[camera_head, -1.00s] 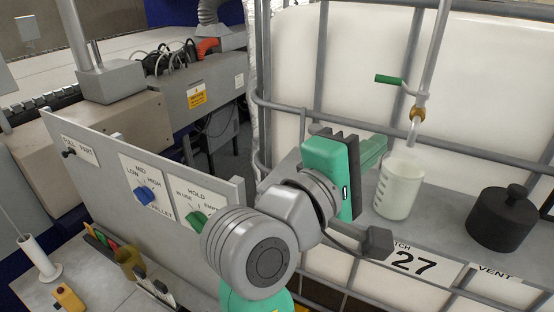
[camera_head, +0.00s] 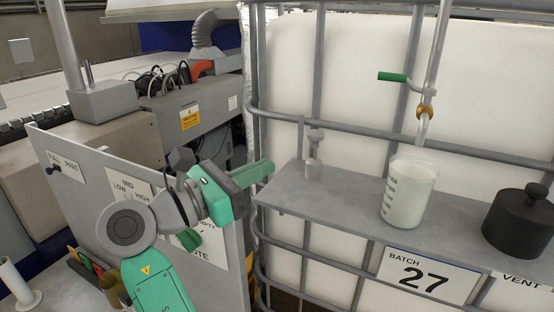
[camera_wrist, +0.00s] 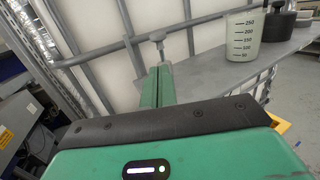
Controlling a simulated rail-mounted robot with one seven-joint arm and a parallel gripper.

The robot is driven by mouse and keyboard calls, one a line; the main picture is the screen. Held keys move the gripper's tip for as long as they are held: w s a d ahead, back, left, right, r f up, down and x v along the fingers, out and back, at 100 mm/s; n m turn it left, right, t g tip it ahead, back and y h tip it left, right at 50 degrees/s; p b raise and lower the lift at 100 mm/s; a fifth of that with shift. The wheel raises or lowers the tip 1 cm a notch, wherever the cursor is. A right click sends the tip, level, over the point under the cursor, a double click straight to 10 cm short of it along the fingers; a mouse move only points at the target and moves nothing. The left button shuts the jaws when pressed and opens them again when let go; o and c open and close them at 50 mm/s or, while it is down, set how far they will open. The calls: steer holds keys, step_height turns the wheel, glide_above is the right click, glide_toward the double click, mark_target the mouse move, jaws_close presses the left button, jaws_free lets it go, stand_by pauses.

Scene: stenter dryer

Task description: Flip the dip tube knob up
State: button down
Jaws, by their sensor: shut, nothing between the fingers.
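The dip tube (camera_head: 435,60) is a grey pipe coming down at the upper right in the head view, with a brass fitting (camera_head: 425,111) and a clear lower end over the beaker. Its knob looks to be the green-gripped lever (camera_head: 392,77), which sticks out to the left, roughly level. My gripper (camera_head: 268,170) is shut and empty at the shelf's left end, left of and below the lever, apart from it. Its green fingers (camera_wrist: 160,72) show in the wrist view, where the lever is out of sight.
On the grey shelf (camera_head: 340,200) stand a beaker (camera_head: 408,192) of white liquid, a black weight (camera_head: 521,222) and a small grey fitting (camera_head: 313,160) near my fingers. Cage bars front the white tank (camera_head: 350,70). A control panel (camera_head: 85,165) stands at left.

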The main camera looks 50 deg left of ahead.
mark_target(312, 144)
steer(key=w, duration=0.5)
steer(key=w+d+r+p, duration=0.1)
steer(key=w, duration=0.2)
steer(key=shift+w, duration=0.3)
step_height(312, 144, up, 7)
steer(key=p, duration=0.7)
steer(key=shift+f, duration=0.2)
steer(key=shift+s, duration=0.1)
